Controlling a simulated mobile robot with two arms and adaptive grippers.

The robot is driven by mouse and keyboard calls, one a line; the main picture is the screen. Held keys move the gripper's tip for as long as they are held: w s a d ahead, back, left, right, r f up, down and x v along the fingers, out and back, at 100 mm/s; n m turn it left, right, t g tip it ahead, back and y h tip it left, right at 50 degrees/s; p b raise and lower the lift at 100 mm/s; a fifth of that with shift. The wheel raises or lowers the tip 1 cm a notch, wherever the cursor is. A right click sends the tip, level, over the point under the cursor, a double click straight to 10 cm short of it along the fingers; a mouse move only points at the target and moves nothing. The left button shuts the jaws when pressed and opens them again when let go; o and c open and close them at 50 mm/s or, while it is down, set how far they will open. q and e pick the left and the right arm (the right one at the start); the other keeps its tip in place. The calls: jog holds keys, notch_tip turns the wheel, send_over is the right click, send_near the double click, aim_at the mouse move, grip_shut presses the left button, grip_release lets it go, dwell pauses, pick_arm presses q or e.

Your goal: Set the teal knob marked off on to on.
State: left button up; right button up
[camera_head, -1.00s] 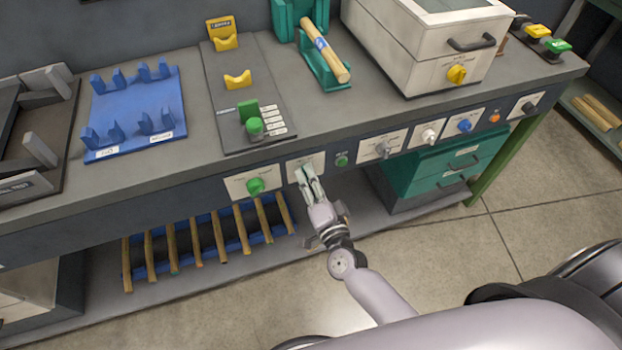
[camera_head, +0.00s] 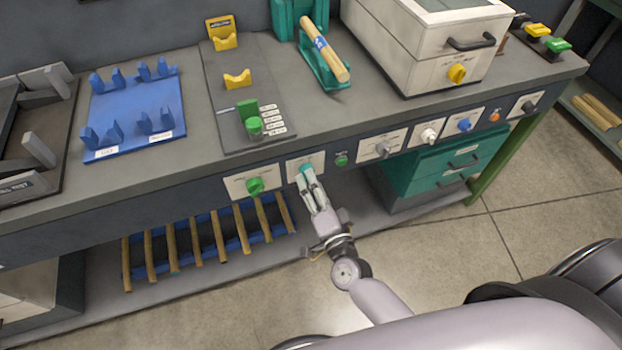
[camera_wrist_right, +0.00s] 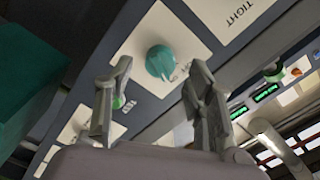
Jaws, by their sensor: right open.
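The teal knob (camera_head: 306,169) sits on a white plate (camera_head: 293,166) on the bench's front panel. It also shows in the right wrist view (camera_wrist_right: 159,61), with its ridge turned toward the lower right, near small print I cannot read for certain. My right gripper (camera_head: 309,180) is just in front of and below the knob, partly overlapping it in the head view. In the right wrist view its two fingers (camera_wrist_right: 158,78) are spread, one on each side of the knob's line, with nothing between them; contact is not visible. My left gripper is not in view.
Grey (camera_head: 382,150), white and blue knobs follow further right. A lower shelf with wooden sticks (camera_head: 195,243) lies below. The floor in front is clear.

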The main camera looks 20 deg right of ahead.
jog(key=s, duration=1)
jog(key=shift+d, duration=0.15)
jog(key=shift+w, duration=0.1)
jog(key=s+f+n+g+y, duration=0.1)
jog(key=s+f+n+g, duration=0.3)
jog(key=f, duration=0.9)
jog(key=s+f+n+g+y, duration=0.1)
jog(key=s+f+n+g, duration=0.25)
jog(key=f, duration=0.95)
jog(key=s+d+f+n+g+h, duration=0.1)
jog(key=s+d+f+n+g, duration=0.2)
jog(key=s+f, duration=0.5)
jog(key=s+d+f+n+g+h, duration=0.1)
jog(key=s+d+f+n+g, duration=0.3)
jog(key=s+f, duration=0.5)
jog(key=s+d+g, duration=0.1)
jog(key=s+g, duration=0.1)
jog(key=s, duration=0.4)
jog(key=shift+s+h, duration=0.25)
jog(key=shift+h, duration=0.05)
jog(key=shift+d+g, duration=0.1)
jog(key=shift+g, duration=0.15)
